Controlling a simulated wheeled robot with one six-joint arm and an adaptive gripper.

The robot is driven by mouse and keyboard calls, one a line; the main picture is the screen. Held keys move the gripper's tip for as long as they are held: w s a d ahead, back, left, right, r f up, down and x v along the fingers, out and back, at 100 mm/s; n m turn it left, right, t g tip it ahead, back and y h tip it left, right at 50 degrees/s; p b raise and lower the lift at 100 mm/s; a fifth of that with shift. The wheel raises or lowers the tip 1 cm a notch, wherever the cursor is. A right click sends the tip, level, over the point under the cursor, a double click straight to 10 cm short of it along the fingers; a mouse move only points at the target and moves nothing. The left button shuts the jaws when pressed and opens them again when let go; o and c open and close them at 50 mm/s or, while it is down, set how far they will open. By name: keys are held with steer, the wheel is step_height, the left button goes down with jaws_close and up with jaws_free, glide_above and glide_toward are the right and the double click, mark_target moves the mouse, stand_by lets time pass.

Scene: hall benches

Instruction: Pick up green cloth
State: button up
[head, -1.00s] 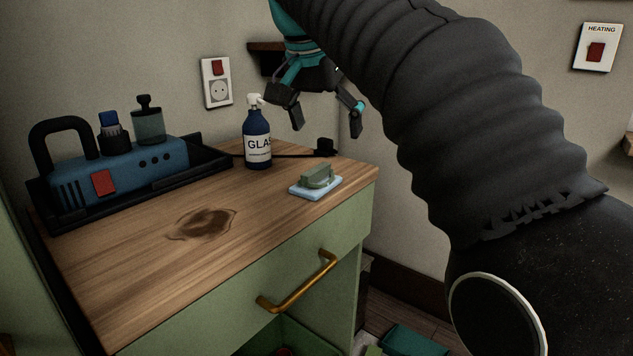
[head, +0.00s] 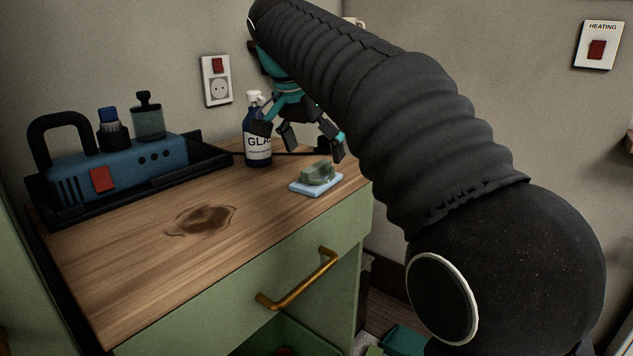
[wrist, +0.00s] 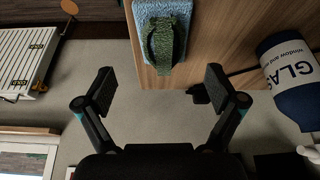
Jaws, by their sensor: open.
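The green cloth (head: 318,173) lies bunched on a folded light blue cloth (head: 301,188) near the right edge of the wooden bench top. In the wrist view the green cloth (wrist: 164,45) shows at the top middle, on the blue cloth (wrist: 146,10). My gripper (head: 312,150) is open and empty, just above and behind the green cloth, apart from it. In the wrist view its two fingers (wrist: 160,82) are spread wide, with the green cloth ahead between their lines.
A blue spray bottle labelled GLA (head: 258,140) stands close to the left of my gripper. A blue machine (head: 130,160) sits in a black tray at the left. A dark stain (head: 203,221) marks the bench top. A drawer with a brass handle (head: 297,282) is below.

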mark_target(317, 166)
steer(key=shift+b+x, duration=0.45)
steer(key=shift+x, duration=2.25)
steer(key=shift+w+a, duration=0.1)
steer(key=shift+a, duration=0.1)
steer(key=c, duration=1.1)
